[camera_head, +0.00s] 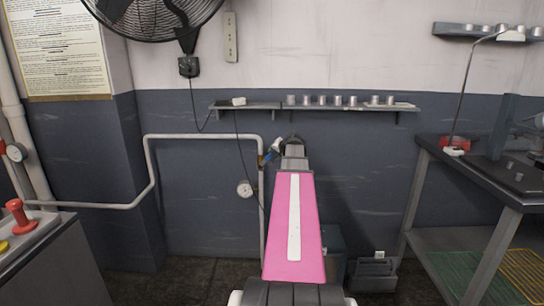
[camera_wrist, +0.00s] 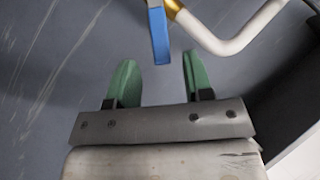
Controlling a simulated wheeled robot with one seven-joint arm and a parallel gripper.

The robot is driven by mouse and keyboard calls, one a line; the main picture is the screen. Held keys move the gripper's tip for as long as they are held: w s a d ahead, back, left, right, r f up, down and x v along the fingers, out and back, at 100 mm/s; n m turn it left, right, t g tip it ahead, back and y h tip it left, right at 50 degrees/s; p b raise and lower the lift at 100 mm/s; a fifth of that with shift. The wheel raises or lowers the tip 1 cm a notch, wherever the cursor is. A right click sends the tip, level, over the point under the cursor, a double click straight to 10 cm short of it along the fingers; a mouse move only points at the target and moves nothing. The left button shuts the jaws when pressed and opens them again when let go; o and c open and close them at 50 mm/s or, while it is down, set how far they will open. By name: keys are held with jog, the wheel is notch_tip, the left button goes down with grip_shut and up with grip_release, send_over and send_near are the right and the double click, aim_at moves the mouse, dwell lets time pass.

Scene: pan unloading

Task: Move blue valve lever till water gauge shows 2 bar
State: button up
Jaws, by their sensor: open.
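The blue valve lever (camera_head: 274,149) is on the white wall pipe in the head view, just left of the far end of my arm. In the wrist view the lever (camera_wrist: 159,38) hangs down from a brass valve fitting (camera_wrist: 174,7). My gripper (camera_wrist: 156,68) has two green fingers spread apart. The lever's lower end lies between the fingertips in the picture; I see no contact, and cannot tell the depth. The round water gauge (camera_head: 245,189) sits on the pipe below the valve; its reading is too small to make out.
A white pipe (camera_head: 200,137) runs along the wall. A shelf (camera_head: 350,106) with several metal parts is above. A workbench (camera_head: 490,180) stands at right and a grey cabinet (camera_head: 60,265) with a red knob (camera_head: 17,213) at left. Another gauge (camera_head: 15,153) is at far left.

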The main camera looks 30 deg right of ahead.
jog(key=v, duration=0.5)
dwell(0.4)
jog(key=s+a+f+n+g+y, duration=0.1)
jog(key=a+f+n+g, duration=0.15)
jog(key=a+f, duration=0.7)
jog(key=s+a+f+n+g+y, duration=0.1)
jog(key=a+f+n+g, duration=0.15)
jog(key=a+f, duration=0.75)
jog(key=s+a+f+n+g, duration=0.1)
jog(key=s+a+f+g, duration=0.1)
jog(key=s+a, duration=0.3)
jog(key=s+a+f+n+g+h, duration=0.1)
jog(key=s+a+f, duration=0.4)
jog(key=a, duration=0.5)
jog(key=s+a+f+n+g+h, duration=0.1)
jog(key=s+a+f+n+g, duration=0.1)
jog(key=a, duration=0.5)
jog(key=s+f+g, duration=0.1)
jog(key=s+f, duration=0.1)
jog(key=s, duration=0.1)
jog(key=shift+a+f+n, duration=0.2)
jog(key=shift+f+n, duration=0.05)
jog(key=shift+n, duration=0.15)
